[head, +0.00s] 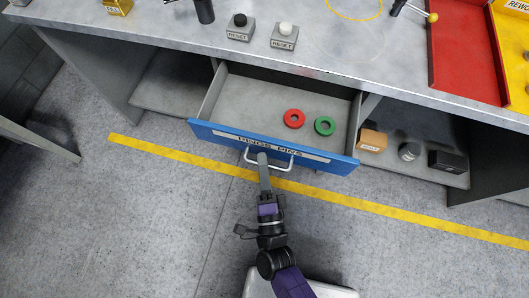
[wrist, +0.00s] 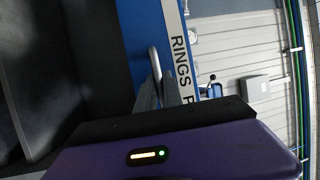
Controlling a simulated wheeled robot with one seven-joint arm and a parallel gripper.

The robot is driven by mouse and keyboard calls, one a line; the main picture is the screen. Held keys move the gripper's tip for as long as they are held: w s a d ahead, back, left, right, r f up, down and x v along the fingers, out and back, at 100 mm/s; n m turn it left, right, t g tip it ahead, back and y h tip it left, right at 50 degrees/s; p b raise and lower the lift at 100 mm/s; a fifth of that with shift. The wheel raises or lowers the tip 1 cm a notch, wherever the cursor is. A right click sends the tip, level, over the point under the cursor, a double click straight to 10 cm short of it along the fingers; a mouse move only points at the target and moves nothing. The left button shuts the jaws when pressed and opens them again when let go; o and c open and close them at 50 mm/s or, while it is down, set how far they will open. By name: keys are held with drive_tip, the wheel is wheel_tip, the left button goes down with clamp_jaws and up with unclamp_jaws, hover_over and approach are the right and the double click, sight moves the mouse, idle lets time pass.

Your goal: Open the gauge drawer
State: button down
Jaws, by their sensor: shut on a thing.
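The drawer (head: 245,105) stands pulled out from under the bench. Its blue front (head: 215,133) has a white label strip, which reads "RINGS" and then a P in the wrist view. A red ring (head: 294,118) and a green ring (head: 325,125) lie inside on the right. My gripper (head: 263,158) is at the pale bar handle (head: 283,168) on the drawer front, left of the bar's middle. In the wrist view my gripper's fingers (wrist: 158,95) are closed around the handle bar (wrist: 154,62); their tips are partly hidden there.
An open shelf right of the drawer holds a tan block (head: 373,140), a grey cylinder (head: 409,151) and a dark box (head: 448,161). A yellow floor line (head: 400,214) crosses the clear floor.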

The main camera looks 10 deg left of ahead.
drive_tip(key=shift+f, duration=0.1)
drive_tip(key=c, duration=1.5)
unclamp_jaws()
drive_tip(key=shift+b+v, duration=0.75)
drive_tip(key=shift+v, duration=3.15)
